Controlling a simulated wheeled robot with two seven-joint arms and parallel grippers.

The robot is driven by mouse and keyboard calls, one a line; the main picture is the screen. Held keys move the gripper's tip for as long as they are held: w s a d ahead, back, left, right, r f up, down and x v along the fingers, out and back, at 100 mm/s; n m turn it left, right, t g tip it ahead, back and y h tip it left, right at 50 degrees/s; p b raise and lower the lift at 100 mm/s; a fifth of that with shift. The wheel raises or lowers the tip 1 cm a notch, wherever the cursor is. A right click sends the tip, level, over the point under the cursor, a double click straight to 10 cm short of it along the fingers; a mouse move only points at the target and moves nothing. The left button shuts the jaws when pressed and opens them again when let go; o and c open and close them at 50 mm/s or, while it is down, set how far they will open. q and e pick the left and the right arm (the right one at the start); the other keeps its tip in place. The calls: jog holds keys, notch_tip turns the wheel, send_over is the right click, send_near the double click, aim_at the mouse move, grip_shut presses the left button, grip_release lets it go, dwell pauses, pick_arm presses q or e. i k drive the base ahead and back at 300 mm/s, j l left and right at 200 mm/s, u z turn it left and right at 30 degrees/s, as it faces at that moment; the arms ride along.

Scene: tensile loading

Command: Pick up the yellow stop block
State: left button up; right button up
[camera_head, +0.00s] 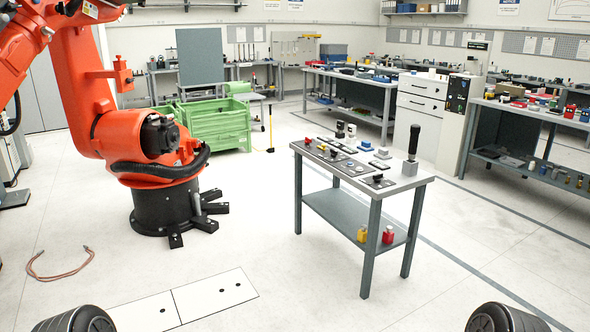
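A grey two-level work table (345,222) stands right of centre. A small yellow object (362,234) sits on its lower shelf, beside a red one (388,235). A tiny yellow piece (321,148) also shows among small parts on the table's left top. I cannot tell from their size which yellow item is the stop block. Neither of my grippers is in view; only dark rounded parts, apparently of my arms, show at the bottom left and bottom right corners.
A large orange robot arm (82,92) on a black base stands at the left. A black-handled upright tool (413,145) stands on the table's right end. A green crate (216,124) and workbenches are behind. A cable (60,276) lies on the floor. Floor before the table is clear.

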aim_at(363, 234)
jog(key=i+z, duration=0.1)
jog(key=i, duration=0.45)
jog(key=i+j, duration=0.2)
jog(key=i, duration=0.35)
jog(key=i+j+z, duration=0.15)
jog(key=i, duration=0.4)
jog(key=i+j+z, duration=0.1)
jog(key=i+z, duration=0.3)
jog(key=i+j+z, duration=0.2)
jog(key=z, duration=0.2)
jog(key=i+j+z, duration=0.5)
jog(key=j+z, duration=0.2)
jog(key=z, duration=0.15)
jog(key=i+j+z, duration=0.15)
jog(key=j+z, duration=0.25)
jog(key=i+j+z, duration=0.1)
jog(key=j+z, duration=0.25)
jog(key=j, duration=0.45)
